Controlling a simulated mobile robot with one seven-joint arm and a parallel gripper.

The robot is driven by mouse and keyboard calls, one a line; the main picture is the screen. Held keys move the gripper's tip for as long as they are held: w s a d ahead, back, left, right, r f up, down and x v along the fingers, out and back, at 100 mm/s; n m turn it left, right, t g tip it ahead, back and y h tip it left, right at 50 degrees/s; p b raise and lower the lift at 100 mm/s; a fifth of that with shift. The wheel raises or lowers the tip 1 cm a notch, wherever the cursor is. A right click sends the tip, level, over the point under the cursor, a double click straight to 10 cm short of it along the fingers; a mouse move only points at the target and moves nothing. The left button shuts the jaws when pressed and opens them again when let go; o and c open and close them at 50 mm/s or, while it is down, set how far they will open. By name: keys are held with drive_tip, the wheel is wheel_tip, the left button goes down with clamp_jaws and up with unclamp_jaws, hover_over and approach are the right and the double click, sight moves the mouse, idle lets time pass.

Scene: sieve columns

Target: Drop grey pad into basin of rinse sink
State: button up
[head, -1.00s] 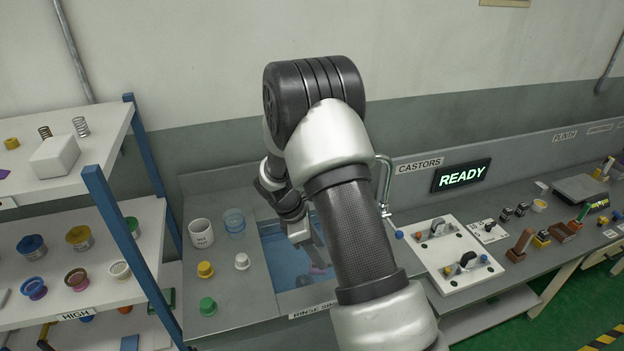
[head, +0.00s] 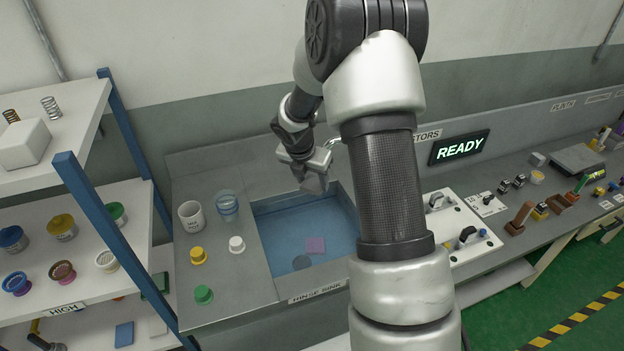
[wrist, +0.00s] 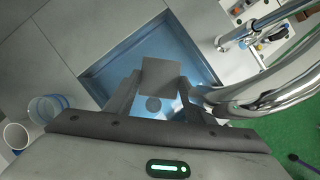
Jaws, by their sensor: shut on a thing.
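My gripper (wrist: 157,98) is shut on the grey pad (wrist: 160,74), which stands out between its two fingers in the wrist view. In the head view my gripper (head: 314,180) hangs over the back part of the rinse sink, above the blue basin (head: 280,227). The pad is hard to tell from the dark fingers in that view. The basin also shows below the pad in the wrist view (wrist: 118,64). A pink pad (head: 315,245) lies on the basin floor, close to a dark round drain (head: 301,262).
A tap (wrist: 245,36) rises at the basin's side. A loaded shelf stands at far left.

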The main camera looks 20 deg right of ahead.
sight(312, 186)
drive_tip(key=shift+f+b, duration=1)
drive_tip(key=shift+f, duration=0.55)
drive_tip(key=o, duration=1.1)
drive_tip(key=shift+r, duration=0.15)
drive_tip(key=p+v, duration=0.1)
drive_tip(key=v, duration=1.6)
drive_tip(key=shift+p, duration=0.35)
drive_tip(key=shift+s+a+r, duration=0.1)
